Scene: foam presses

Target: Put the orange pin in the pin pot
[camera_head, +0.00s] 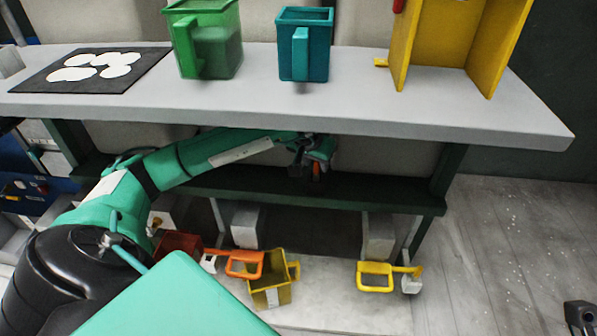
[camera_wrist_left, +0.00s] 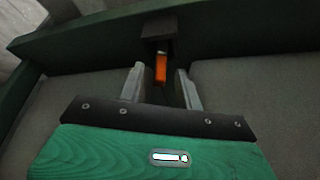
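The orange pin (camera_wrist_left: 161,68) stands out in the left wrist view, just below a dark block under the bench. My left gripper (camera_wrist_left: 160,82) has its two grey fingers apart, one on each side of the pin, with a gap showing on both sides. In the head view the left gripper (camera_head: 316,158) is beneath the front edge of the bench, with a bit of orange by its tip. I cannot tell which container is the pin pot. A green pot (camera_head: 212,45) and a teal pot (camera_head: 304,50) stand on the bench. My right gripper is not identifiable.
The grey bench top (camera_head: 350,110) lies above my left arm. A dark green lower beam (camera_head: 380,195) runs below it. A yellow container (camera_head: 270,288), an orange handle (camera_head: 245,265) and a yellow handle (camera_head: 375,277) are low down. A dark mat (camera_head: 45,78) and yellow panels (camera_head: 445,45) occupy the bench.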

